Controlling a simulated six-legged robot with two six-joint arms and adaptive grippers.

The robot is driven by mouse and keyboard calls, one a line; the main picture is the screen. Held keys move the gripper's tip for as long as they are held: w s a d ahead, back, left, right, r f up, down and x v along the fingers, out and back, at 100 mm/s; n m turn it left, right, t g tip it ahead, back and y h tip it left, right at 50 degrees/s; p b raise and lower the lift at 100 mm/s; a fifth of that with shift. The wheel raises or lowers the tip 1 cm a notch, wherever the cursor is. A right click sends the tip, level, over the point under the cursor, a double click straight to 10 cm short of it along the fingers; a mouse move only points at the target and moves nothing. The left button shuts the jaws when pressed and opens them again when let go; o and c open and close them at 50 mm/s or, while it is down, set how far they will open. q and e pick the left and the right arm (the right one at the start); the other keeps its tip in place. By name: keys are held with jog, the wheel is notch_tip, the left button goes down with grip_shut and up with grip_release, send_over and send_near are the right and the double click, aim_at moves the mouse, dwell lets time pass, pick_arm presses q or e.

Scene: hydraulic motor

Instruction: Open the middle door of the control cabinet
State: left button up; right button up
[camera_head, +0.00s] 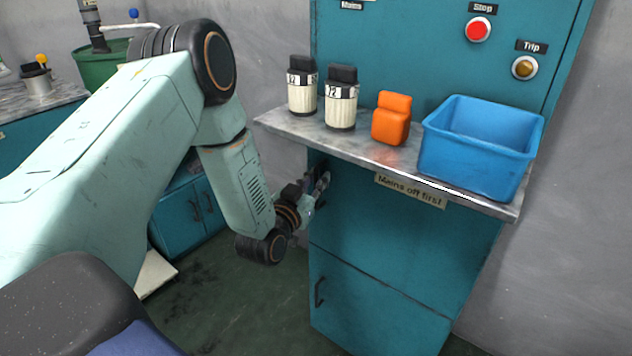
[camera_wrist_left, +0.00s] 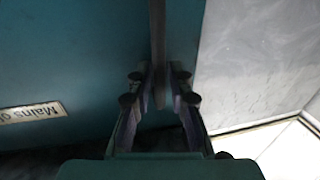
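The teal control cabinet has a middle door (camera_head: 395,250) under the metal shelf, with a lower door (camera_head: 375,312) below it. The middle door looks flush in the head view. My left gripper (camera_head: 322,186) is at its left edge, under the shelf, by the dark handle, which it mostly hides. In the left wrist view a dark upright bar, apparently the handle (camera_wrist_left: 158,40), runs between the two fingers (camera_wrist_left: 160,78). The fingers are close to it on both sides; whether they press on it is unclear. My right gripper is not in view.
The shelf (camera_head: 275,122) juts out just above my left gripper. It carries two pale jars (camera_head: 341,108), an orange container (camera_head: 391,122) and a blue bin (camera_head: 470,165). Stop (camera_head: 479,29) and Trip (camera_head: 525,67) buttons sit above.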

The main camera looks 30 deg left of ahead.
pick_arm(q)
jog(key=shift+d, duration=0.1)
jog(key=shift+c, duration=0.2)
jog(key=shift+r, duration=0.1)
jog(key=shift+c, duration=0.8)
grip_shut()
